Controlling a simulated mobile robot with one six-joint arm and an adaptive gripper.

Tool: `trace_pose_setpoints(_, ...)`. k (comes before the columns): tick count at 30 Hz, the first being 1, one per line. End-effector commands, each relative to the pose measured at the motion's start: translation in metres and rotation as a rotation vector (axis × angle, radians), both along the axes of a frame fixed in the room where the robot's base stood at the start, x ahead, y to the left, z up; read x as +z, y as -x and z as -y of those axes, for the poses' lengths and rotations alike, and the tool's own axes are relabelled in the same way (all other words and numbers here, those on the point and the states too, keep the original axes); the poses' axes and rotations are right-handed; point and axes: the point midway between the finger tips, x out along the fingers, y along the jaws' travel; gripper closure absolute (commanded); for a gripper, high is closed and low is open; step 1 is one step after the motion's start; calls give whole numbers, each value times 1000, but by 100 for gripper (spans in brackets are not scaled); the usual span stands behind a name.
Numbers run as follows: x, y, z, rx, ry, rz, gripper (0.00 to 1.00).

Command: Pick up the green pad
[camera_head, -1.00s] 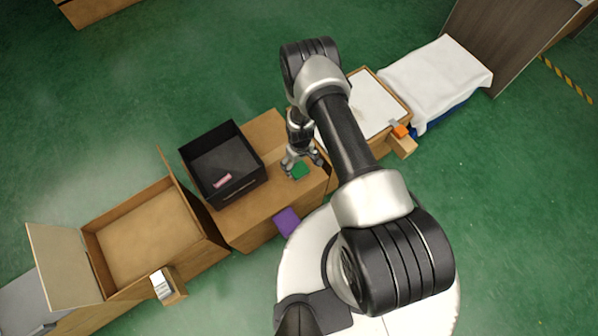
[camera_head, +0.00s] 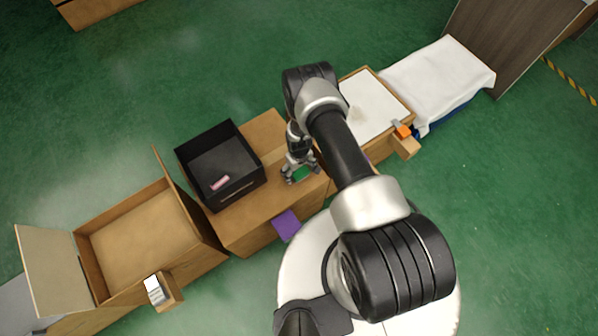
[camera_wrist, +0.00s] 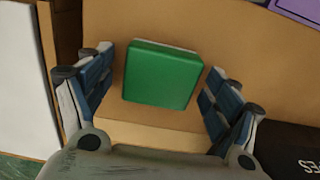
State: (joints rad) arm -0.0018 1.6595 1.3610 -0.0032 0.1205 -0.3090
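The green pad (camera_wrist: 162,75) lies flat on the cardboard-coloured box top, with a pale edge along its far side in the wrist view. It also shows in the head view (camera_head: 301,174), partly covered by my gripper. My gripper (camera_wrist: 156,80) is open, with one finger on each side of the pad. A gap shows between each finger and the pad in the wrist view. In the head view my gripper (camera_head: 300,175) is low over the box top. I cannot tell its exact height above the surface.
A black bin (camera_head: 222,195) with a pink item (camera_head: 219,183) stands left of the pad. A purple square (camera_head: 287,225) is at the box's front edge. An open carton (camera_head: 140,240) is further left. A white-topped tray (camera_head: 374,108) and a white cloth (camera_head: 438,75) are right.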

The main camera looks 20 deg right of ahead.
Motion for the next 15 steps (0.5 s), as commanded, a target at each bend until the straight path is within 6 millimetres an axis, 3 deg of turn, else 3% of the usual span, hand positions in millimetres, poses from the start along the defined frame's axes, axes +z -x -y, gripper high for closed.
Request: trace_pose_setpoints(15,0,0,0,0,0,0,54)
